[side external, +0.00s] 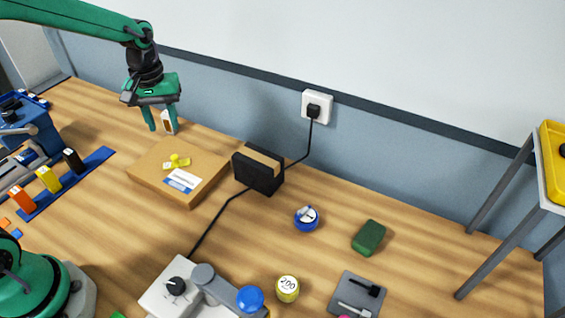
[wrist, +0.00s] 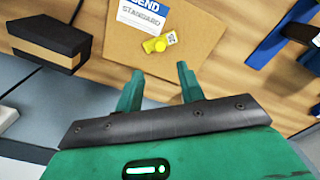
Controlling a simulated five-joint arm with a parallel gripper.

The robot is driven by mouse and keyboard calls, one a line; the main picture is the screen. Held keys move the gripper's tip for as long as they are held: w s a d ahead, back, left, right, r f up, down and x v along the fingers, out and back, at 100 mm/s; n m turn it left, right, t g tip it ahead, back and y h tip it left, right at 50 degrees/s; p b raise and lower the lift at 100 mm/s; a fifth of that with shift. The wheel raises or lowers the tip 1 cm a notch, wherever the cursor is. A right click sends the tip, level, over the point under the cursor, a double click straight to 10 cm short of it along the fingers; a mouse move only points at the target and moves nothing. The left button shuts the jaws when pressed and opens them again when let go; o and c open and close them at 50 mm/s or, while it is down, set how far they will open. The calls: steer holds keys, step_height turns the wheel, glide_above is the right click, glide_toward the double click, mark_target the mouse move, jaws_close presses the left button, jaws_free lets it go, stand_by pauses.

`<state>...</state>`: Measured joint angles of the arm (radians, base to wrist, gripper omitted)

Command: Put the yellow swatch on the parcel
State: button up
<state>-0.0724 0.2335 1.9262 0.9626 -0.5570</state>
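The brown parcel (side external: 150,170) lies flat on the table. In the wrist view the parcel (wrist: 200,20) is just beyond the fingertips. A small yellow piece (side external: 176,160) with a pale printed tag lies on its top beside a blue and white label (side external: 183,180). It also shows in the wrist view (wrist: 158,43). Another yellow block (side external: 48,179) stands on the blue strip. I cannot tell for certain which is the swatch. My gripper (side external: 160,128) is open, raised behind the parcel near the wall; in the wrist view (wrist: 160,85) nothing sits between its fingers.
The blue strip (side external: 95,162) also holds an orange block (side external: 22,200) and a black block (side external: 73,161). A black box (side external: 258,178) stands right of the parcel, beside a cable running from the wall socket (side external: 317,105). A green block (side external: 369,237) lies further right.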

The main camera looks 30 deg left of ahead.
steer(key=shift+r, duration=0.85)
steer(key=s+d+r+m+t, duration=0.1)
steer(key=s+r+m+t, duration=0.1)
steer(key=s, duration=0.7)
steer(key=s+d+r+m+t, duration=0.2)
steer(key=s+r+m, duration=0.3)
steer(key=s, duration=0.4)
steer(key=shift+s+r+t, duration=0.25)
steer(key=shift+r+t, duration=0.45)
